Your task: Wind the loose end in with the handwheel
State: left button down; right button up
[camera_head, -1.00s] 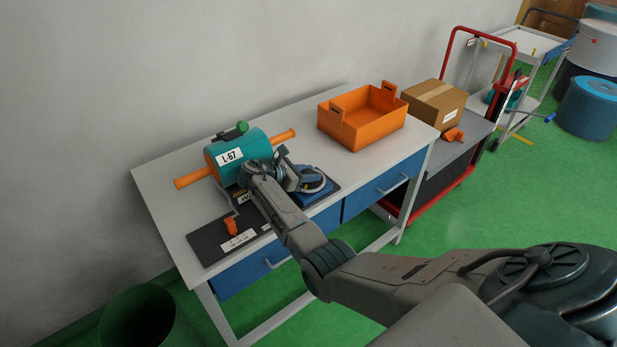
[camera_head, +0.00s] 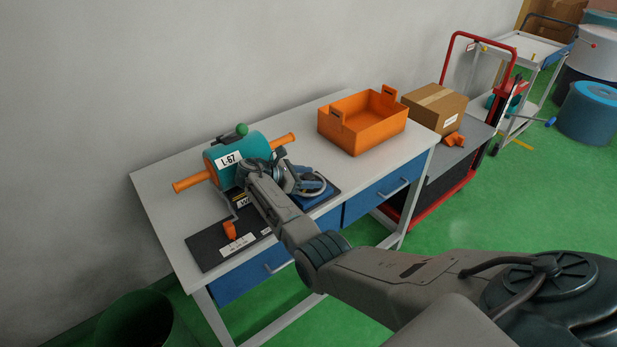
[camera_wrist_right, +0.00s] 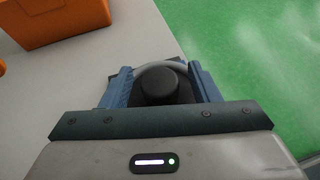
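A teal drum (camera_head: 262,147) labelled L-67, with an orange bar through it, sits on the table's back left. An orange piece (camera_head: 229,230) hangs at the end of a grey strip in front of the drum, over a dark base plate (camera_head: 203,248). A grey-rimmed handwheel (camera_head: 312,186) stands at the plate's right end. My right gripper (camera_head: 302,181) is at the handwheel. In the right wrist view its blue fingers (camera_wrist_right: 162,88) stand either side of a black knob (camera_wrist_right: 158,84); whether they press on it is unclear. My left gripper is out of view.
An orange crate (camera_head: 365,138) stands on the white table (camera_head: 160,180), right of the drum. A cardboard box (camera_head: 432,108) and small orange part (camera_head: 453,139) sit on a red-framed cart (camera_head: 470,150). A green bin (camera_head: 135,325) stands front left.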

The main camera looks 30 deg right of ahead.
aim_at(308, 178)
jog(key=shift+r, duration=0.65)
jog(key=shift+s+a+r+b, duration=0.1)
jog(key=shift+s+r+b, duration=0.05)
jog(key=shift+r, duration=0.4)
jog(key=shift+s+a+r+b, duration=0.1)
jog(key=shift+s+r+b, duration=0.05)
jog(key=shift+r, duration=0.35)
jog(key=s+a, duration=0.4)
jog(key=s, duration=0.2)
jog(key=s+a+r+b, duration=0.1)
jog(key=s+a, duration=0.3)
jog(key=s, duration=0.3)
jog(key=shift+r, duration=0.3)
